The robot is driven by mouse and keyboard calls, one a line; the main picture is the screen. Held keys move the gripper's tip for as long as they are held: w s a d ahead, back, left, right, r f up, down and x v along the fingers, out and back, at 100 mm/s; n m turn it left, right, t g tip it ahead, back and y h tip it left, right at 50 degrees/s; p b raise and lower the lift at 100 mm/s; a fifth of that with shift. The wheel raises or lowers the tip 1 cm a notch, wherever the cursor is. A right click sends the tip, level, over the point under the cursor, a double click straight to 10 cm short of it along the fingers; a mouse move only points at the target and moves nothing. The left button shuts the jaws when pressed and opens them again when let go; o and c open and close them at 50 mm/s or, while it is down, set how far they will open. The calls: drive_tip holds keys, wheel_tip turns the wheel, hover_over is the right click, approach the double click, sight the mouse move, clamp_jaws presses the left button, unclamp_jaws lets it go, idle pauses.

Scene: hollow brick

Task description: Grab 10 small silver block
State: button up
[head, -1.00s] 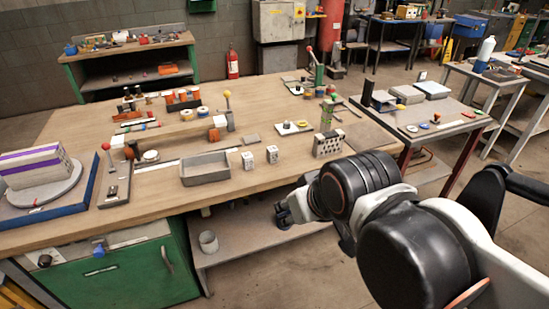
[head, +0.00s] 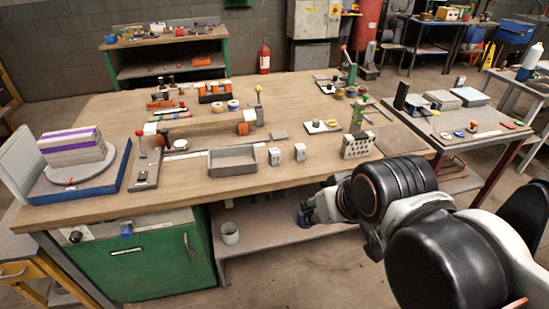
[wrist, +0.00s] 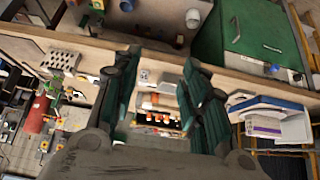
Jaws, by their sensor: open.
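Two small silver-grey blocks with dark holes stand side by side near the front edge of the wooden workbench (head: 230,185), the left block (head: 275,156) and the right block (head: 300,151). A small pale block (wrist: 144,75) shows between the finger pads in the wrist view. My gripper (head: 306,214) hangs in front of the bench edge, below and apart from the blocks. In the wrist view my gripper (wrist: 160,62) has its two green-padded fingers spread wide, with nothing held between them.
A grey open tray (head: 232,161) sits left of the blocks. A larger perforated block (head: 357,146) stands to their right. A blue base (head: 80,178) with striped bricks is at far left. A green cabinet (head: 150,260) and a lower shelf (head: 270,236) are under the bench.

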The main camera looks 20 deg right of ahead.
sight(276, 155)
drive_tip(key=shift+o, duration=1)
drive_tip(key=shift+w, duration=0.1)
drive_tip(key=w+f+t+y, duration=0.1)
drive_tip(key=w+f+t, duration=0.2)
drive_tip(key=w, duration=1.7)
drive_tip(key=w+f+t, duration=0.1)
drive_tip(key=w+f, duration=0.3)
drive_tip(key=w, duration=0.2)
drive_tip(key=w+d+f+t, duration=0.1)
drive_tip(key=w+f, duration=0.4)
drive_tip(key=w, duration=0.1)
drive_tip(key=w+f+t+p, duration=0.1)
drive_tip(key=w+f, duration=0.3)
drive_tip(key=w, duration=0.2)
drive_tip(key=shift+d+f+n, duration=0.35)
drive_tip(key=shift+d+n, duration=0.05)
drive_tip(key=shift+b+x, duration=1.2)
drive_tip(key=shift+x, duration=1.5)
drive_tip(key=shift+w+f, duration=0.2)
drive_tip(key=shift+w, duration=0.2)
clamp_jaws()
